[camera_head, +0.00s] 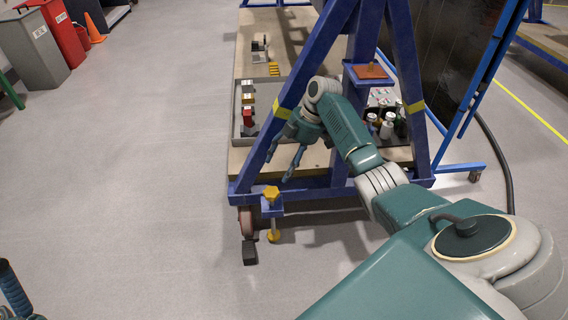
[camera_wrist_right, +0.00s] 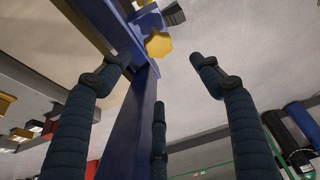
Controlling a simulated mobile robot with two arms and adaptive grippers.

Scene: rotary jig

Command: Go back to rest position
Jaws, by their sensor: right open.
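My right arm reaches in from the lower right of the head view to the blue jig frame (camera_head: 345,60). My right gripper (camera_head: 279,166) is open beside the frame's slanted left leg, with nothing seen between its fingers. In the right wrist view the spread dark fingers of the right gripper (camera_wrist_right: 160,70) show close to a blue beam and a yellow knob (camera_wrist_right: 159,45). I cannot tell whether any finger touches the frame. Only a dark finger-like part of my left gripper (camera_head: 13,290) shows at the lower left edge of the head view; its opening is hidden.
The frame's base carries a yellow knob (camera_head: 271,193) and a caster. A wooden shelf (camera_head: 250,45) holds a grey tray (camera_head: 238,110) with small parts; bottles (camera_head: 387,125) stand behind my arm. Grey (camera_head: 35,50) and red bins (camera_head: 62,35) stand far left. The left floor is clear.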

